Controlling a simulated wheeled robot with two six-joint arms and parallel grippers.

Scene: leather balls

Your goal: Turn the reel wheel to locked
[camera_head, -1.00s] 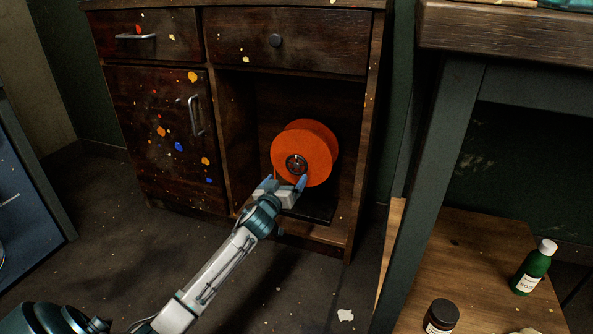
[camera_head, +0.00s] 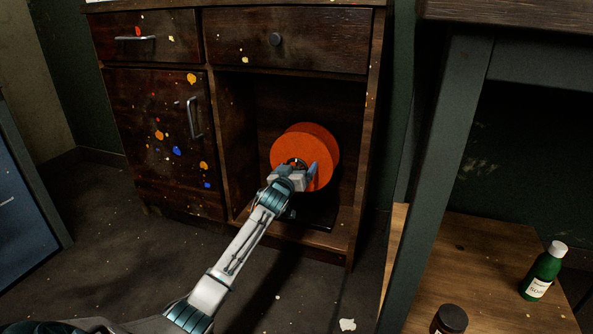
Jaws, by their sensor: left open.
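The orange reel wheel (camera_head: 318,143) stands upright on a dark base (camera_head: 318,216) inside the open compartment of the wooden cabinet. A dark round hub (camera_head: 297,162) sits at the middle of its face, now partly covered by my gripper. My left gripper (camera_head: 296,169) is open, with its blue fingers at the hub, one to each side. I cannot tell whether the fingers touch the hub or the wheel face. No lock marking can be read on the wheel. My right gripper is out of view.
The cabinet's side walls (camera_head: 357,180) and front bottom edge (camera_head: 300,236) frame the compartment around my arm. A closed, paint-spotted door (camera_head: 160,135) is on the left, with drawers above. At right stand a table leg (camera_head: 432,170), a green bottle (camera_head: 543,270) and a dark jar (camera_head: 450,320).

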